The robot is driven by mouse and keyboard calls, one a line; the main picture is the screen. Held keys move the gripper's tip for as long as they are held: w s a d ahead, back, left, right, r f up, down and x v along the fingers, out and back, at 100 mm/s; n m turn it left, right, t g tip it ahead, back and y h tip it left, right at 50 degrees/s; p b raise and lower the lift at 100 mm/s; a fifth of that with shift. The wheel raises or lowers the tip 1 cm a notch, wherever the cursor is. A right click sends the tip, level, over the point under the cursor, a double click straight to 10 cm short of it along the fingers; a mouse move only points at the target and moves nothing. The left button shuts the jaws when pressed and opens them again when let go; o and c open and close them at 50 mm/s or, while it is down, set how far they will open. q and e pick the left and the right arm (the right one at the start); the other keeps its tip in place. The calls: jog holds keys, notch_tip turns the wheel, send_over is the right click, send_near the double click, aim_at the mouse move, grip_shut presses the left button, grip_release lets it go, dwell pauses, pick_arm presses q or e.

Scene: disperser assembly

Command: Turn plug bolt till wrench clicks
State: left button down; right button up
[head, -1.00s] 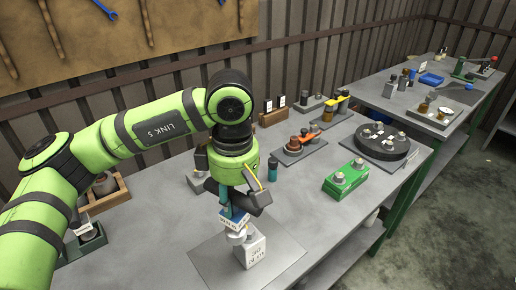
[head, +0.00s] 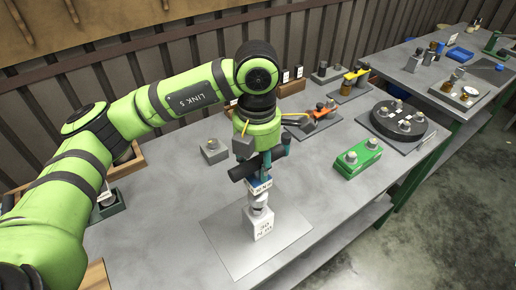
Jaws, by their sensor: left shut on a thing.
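My left gripper (head: 262,160) is shut on a teal-and-dark wrench (head: 267,168) and points straight down. A blue-and-white piece (head: 259,186) shows at the wrench's lower end. Directly below it is the round metal plug bolt (head: 259,204), on top of a white lettered block (head: 258,226). The wrench end appears to be over the bolt. The gripper and wrench partly hide the contact, so I cannot tell how fully it is seated. My right gripper is not in view.
The block stands on a thin grey plate (head: 228,243) on the workbench. To the right are a green box (head: 357,160) and a black round tray (head: 400,121). A small grey block (head: 214,150) stands left of the gripper. The bench front right is clear.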

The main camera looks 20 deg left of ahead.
aim_at(254, 177)
pick_arm(q)
jog(key=n+p, duration=0.2)
jog(key=n, duration=0.1)
jog(key=shift+s+a+r, duration=0.1)
jog(key=shift+s+r, duration=0.05)
jog(key=shift+r, duration=0.15)
jog(key=shift+f+n+b, duration=0.5)
jog(key=shift+n+b, duration=0.05)
jog(key=shift+n, duration=0.35)
jog(key=n, duration=0.2)
jog(key=n+b, duration=0.1)
jog(key=n, duration=0.2)
jog(key=shift+s+f+n, duration=0.15)
jog(key=shift+f+n, duration=0.05)
jog(key=shift+n, duration=0.1)
jog(key=n, duration=0.5)
jog(key=shift+s+f, duration=0.1)
jog(key=shift+s, duration=0.05)
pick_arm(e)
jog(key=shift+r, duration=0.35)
